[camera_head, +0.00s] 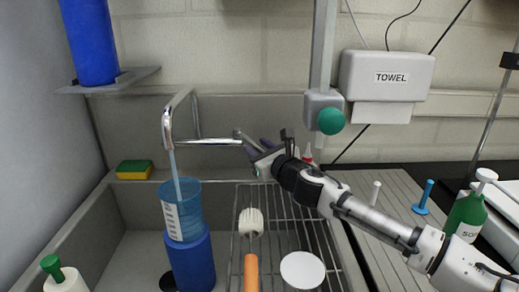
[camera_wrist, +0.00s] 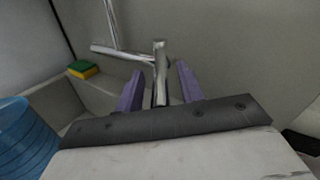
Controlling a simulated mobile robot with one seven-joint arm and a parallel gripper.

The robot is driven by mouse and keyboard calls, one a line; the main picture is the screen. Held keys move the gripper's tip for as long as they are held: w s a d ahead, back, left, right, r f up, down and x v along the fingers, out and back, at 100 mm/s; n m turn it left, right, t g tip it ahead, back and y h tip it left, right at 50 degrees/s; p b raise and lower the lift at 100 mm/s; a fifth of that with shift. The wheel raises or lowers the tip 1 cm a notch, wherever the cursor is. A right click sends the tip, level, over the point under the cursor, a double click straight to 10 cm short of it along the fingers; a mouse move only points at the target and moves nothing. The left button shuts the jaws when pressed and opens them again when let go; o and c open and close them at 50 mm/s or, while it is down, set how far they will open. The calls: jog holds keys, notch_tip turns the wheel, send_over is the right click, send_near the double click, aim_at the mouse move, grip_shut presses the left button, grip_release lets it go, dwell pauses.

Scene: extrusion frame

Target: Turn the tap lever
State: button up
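The chrome tap (camera_head: 209,142) is at the back of the sink, its spout at the left, with a stream of water falling into a clear blue container (camera_head: 181,205). The tap lever (camera_head: 245,139) is at the right end of the tap body; in the wrist view the lever (camera_wrist: 160,75) points toward me. My gripper (camera_head: 258,146) is at the lever. Its two purple fingers (camera_wrist: 158,84) stand apart, one on each side of the lever, with visible gaps. The lever's near end is partly hidden behind the dark gripper edge in the wrist view.
The blue container stands on a blue cylinder (camera_head: 190,262) in the sink. A yellow-green sponge (camera_head: 134,170) lies on the left ledge. A wire rack (camera_head: 275,230) holds a brush (camera_head: 251,222) and white disc.

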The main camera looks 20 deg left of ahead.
jog(key=shift+s+d, duration=0.1)
jog(key=b+v, duration=0.3)
jog(key=v, duration=1)
jog(key=shift+s+d+b, duration=0.2)
jog(key=shift+b, duration=0.1)
jog(key=shift+c, duration=0.5)
